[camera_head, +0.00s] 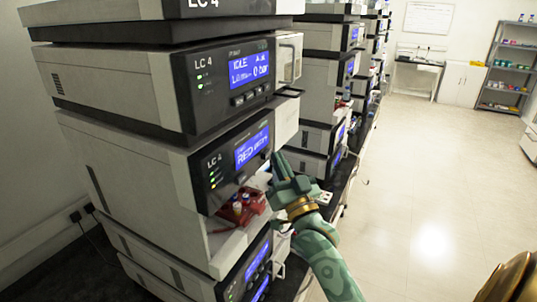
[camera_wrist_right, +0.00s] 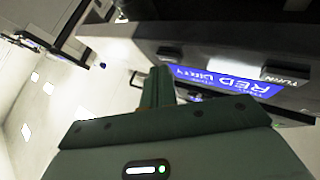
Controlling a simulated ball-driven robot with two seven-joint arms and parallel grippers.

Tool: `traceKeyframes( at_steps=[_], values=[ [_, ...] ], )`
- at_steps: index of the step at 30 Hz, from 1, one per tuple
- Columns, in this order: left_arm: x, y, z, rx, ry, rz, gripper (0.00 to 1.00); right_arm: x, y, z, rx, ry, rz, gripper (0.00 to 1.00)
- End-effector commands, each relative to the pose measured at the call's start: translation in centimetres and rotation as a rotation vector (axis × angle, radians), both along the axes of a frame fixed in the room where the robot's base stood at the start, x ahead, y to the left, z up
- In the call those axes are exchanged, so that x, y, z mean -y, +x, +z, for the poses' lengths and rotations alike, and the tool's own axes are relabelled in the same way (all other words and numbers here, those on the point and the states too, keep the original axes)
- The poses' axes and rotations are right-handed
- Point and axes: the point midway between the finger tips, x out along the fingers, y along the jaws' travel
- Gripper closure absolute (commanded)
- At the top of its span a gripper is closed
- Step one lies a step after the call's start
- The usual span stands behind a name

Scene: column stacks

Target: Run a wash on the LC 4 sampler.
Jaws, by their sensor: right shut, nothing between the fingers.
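The LC 4 stack fills the left of the head view. A red tray with vials (camera_head: 240,208) sits in the opening under the panel. My right gripper (camera_head: 279,160) is shut and empty, its fingertips close to the right end of the sampler's front; I cannot tell whether they touch. My left gripper is out of view.
Above the sampler, another LC 4 module (camera_head: 160,90) shows "IDLE" and 0 bar. More instrument stacks (camera_head: 325,85) line the dark bench behind. Open pale floor (camera_head: 430,180) lies to the right, with a shelf unit (camera_head: 508,70) at the far wall.

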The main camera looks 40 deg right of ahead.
Motion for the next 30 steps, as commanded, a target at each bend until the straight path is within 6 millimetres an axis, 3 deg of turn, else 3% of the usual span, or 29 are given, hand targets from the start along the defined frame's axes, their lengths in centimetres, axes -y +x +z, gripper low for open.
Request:
traceKeyframes(
  at_steps=[30],
  values=[
    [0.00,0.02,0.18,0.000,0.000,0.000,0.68,-0.39,0.75,-0.02,0.000,0.001,0.000,1.00]
  ],
)
